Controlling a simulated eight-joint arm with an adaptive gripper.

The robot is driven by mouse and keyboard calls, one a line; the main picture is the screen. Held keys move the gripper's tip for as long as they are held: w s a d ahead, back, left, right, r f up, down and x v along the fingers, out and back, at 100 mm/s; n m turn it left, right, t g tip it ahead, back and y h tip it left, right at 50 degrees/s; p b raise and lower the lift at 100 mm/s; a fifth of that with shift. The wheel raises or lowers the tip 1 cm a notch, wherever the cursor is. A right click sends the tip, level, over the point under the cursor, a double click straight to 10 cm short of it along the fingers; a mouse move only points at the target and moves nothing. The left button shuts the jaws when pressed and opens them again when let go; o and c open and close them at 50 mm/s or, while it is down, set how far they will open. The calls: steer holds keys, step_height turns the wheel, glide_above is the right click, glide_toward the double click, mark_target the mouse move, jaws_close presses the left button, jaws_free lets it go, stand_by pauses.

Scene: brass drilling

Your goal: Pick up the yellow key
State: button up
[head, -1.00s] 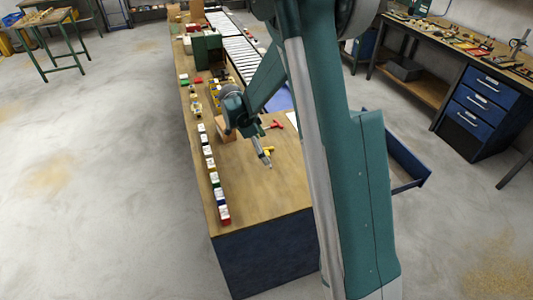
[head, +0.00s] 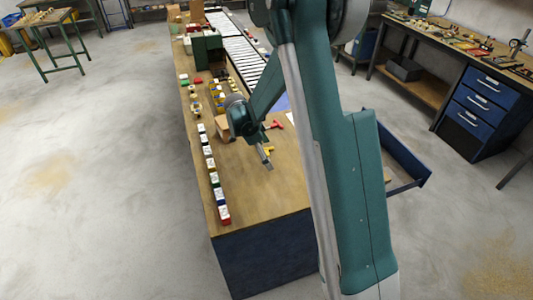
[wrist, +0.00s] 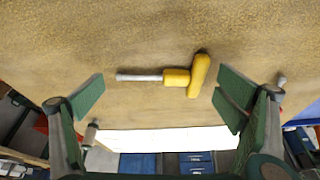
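The yellow key (wrist: 199,75) is a T-handled tool with a yellow handle and a grey metal shaft. It lies flat on the wooden bench top (wrist: 60,40), with its shaft pointing left in the wrist view. In the head view a small part of the key (head: 269,150) shows beside my gripper (head: 265,159). In the wrist view my gripper (wrist: 160,97) is open, with its two green-padded fingers wide apart and nothing between them. The key lies beyond the fingertips, between their lines, apart from both pads.
A red key (head: 275,125) lies farther back on the bench. A row of small coloured blocks (head: 212,177) runs along the bench's left edge. A white sheet-like area (wrist: 160,139) shows below the key in the wrist view. The near bench end is clear.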

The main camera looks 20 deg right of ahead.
steer(key=shift+s, duration=0.1)
steer(key=c, duration=2.3)
steer(key=shift+o, duration=0.2)
steer(key=shift+s, duration=0.1)
steer(key=shift+f, duration=0.1)
steer(key=shift+s, duration=0.1)
steer(key=shift+w+r+p, duration=0.15)
steer(key=shift+r, duration=2.45)
steer(key=shift+w+r+p, duration=0.1)
steer(key=shift+r+p, duration=0.05)
steer(key=shift+r, duration=2.4)
steer(key=shift+c, duration=0.2)
